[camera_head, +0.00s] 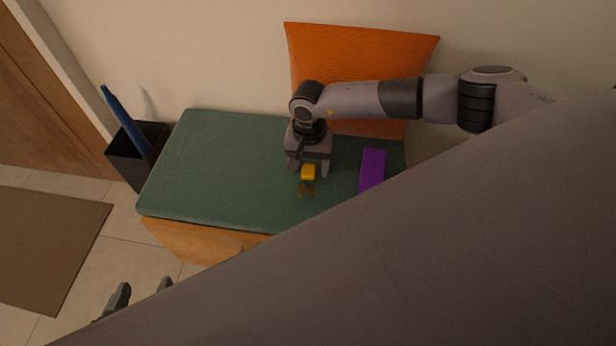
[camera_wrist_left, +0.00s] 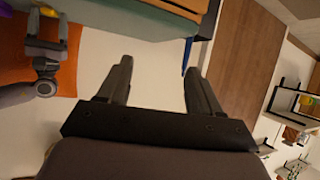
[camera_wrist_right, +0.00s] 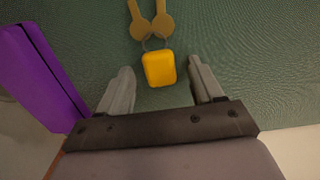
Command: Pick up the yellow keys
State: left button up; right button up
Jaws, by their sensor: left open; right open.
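The yellow keys (camera_head: 308,173) lie on the green cushion of the bench, a yellow fob with brass-coloured keys on a ring. In the right wrist view the yellow fob (camera_wrist_right: 158,68) sits between and just beyond my open fingers, with the keys pointing away. My right gripper (camera_head: 310,168) is open just above the cushion at the fob, and it also shows in the right wrist view (camera_wrist_right: 160,82). I cannot tell whether it touches the fob. My left gripper (camera_head: 140,290) is open and empty, low at the left in the head view, away from the bench; its fingers show in the left wrist view (camera_wrist_left: 158,75).
A purple box (camera_head: 372,168) lies on the green cushion (camera_head: 220,165), right of the keys. An orange pillow (camera_head: 362,60) leans on the wall behind. A black bin (camera_head: 125,160) holding a blue item stands left of the bench. The cushion's left part is clear.

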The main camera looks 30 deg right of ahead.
jog(key=c, duration=1.1)
jog(key=shift+c, duration=0.2)
jog(key=shift+r, duration=0.15)
